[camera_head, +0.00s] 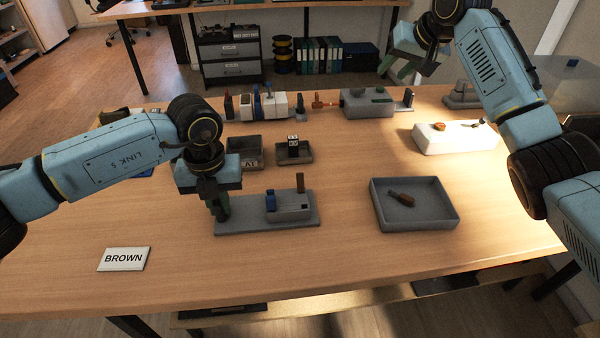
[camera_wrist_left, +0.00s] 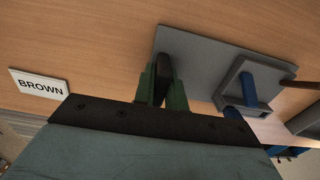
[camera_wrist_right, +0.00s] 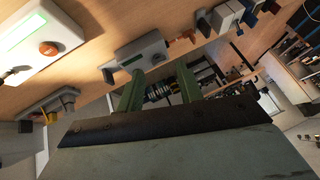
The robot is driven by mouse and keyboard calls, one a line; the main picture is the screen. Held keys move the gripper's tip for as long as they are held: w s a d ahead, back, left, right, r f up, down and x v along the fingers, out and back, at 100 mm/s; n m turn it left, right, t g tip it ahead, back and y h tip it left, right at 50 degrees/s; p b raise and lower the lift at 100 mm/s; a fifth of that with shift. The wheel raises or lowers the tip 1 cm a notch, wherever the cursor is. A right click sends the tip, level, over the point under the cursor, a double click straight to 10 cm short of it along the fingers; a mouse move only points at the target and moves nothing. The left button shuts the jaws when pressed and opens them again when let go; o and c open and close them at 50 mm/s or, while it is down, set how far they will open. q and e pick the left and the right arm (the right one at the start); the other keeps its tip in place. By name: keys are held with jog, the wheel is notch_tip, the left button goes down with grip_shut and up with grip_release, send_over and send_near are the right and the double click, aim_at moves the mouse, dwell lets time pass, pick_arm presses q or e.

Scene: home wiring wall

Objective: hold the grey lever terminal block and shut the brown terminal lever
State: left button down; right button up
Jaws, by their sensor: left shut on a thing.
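The grey lever terminal block (camera_head: 290,214) sits on a flat grey base plate (camera_head: 245,227) near the table's front. Its brown lever (camera_head: 300,183) stands upright at its right end. The brown lever also shows at the right edge of the left wrist view (camera_wrist_left: 301,84). A blue lever (camera_head: 271,201) is at the block's left. My left gripper (camera_head: 219,207) is shut on a dark upright post (camera_wrist_left: 163,68) at the plate's left end. My right gripper (camera_head: 397,70) is raised at the back right, apart from the block, with its fingers apart and nothing seen between them.
A grey tray (camera_head: 445,222) holding a brown-handled tool (camera_head: 402,198) lies right of the block. Small dark bins (camera_head: 294,158) stand behind it. A BROWN label (camera_head: 124,259) lies front left. A white box (camera_head: 457,141) is at the right. Table between block and tray is clear.

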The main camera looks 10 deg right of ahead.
jog(key=s+a+f+n+g, duration=0.1)
jog(key=s+a+g, duration=0.15)
jog(key=a, duration=0.55)
jog(key=s+a+f+g, duration=0.1)
jog(key=s+a, duration=0.2)
jog(key=a, duration=0.5)
jog(key=g+h, duration=0.2)
jog(key=g, duration=0.1)
send_near(300, 173)
notch_tip(300, 173, down, 10)
jog(key=shift+w+a+f, duration=0.1)
jog(key=shift+f, duration=0.05)
jog(key=shift+c, duration=0.2)
grip_shut()
